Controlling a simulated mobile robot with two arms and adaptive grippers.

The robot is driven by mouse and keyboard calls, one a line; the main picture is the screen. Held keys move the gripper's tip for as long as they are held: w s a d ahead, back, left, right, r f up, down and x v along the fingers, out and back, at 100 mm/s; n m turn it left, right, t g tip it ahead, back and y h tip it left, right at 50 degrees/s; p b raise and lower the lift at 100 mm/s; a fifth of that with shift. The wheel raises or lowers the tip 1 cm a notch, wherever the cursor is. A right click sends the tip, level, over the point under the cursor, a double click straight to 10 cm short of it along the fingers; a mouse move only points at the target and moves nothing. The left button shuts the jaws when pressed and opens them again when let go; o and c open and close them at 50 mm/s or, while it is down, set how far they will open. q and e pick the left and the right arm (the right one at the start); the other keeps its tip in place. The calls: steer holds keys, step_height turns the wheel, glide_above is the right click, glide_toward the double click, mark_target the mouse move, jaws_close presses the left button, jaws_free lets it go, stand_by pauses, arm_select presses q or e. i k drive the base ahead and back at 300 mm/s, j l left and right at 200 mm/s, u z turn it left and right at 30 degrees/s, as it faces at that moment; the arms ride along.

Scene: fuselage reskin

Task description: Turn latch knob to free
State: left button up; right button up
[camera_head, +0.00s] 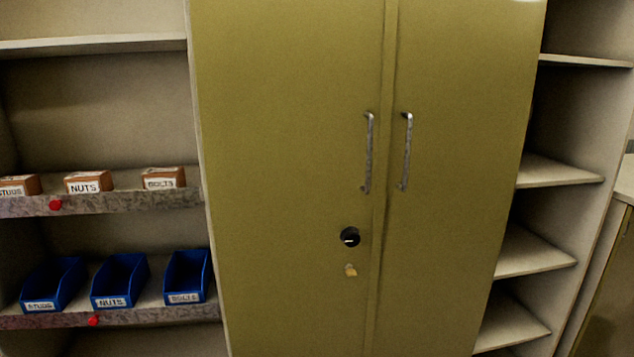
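A round black latch knob (350,237) sits on the left door (290,150) of an olive-yellow cabinet, near the seam between the doors. A short pale mark shows on the knob's face and looks close to horizontal. A small brass-coloured piece (351,270), perhaps a lock or key, is just below the knob. Both doors, left and right (455,150), look shut. Each has a vertical metal handle, left (368,152) and right (406,152), above the knob. Neither of my grippers is in view.
Open shelves stand left of the cabinet. The upper shelf edge (120,203) carries labelled orange-brown boxes (88,182); the lower holds blue bins (119,281) marked studs, nuts and bolts. Red knobs (55,205) are on the shelf fronts. Empty shelves (535,252) stand at right.

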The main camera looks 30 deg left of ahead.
mark_target(350, 235)
steer(key=u, duration=1.1)
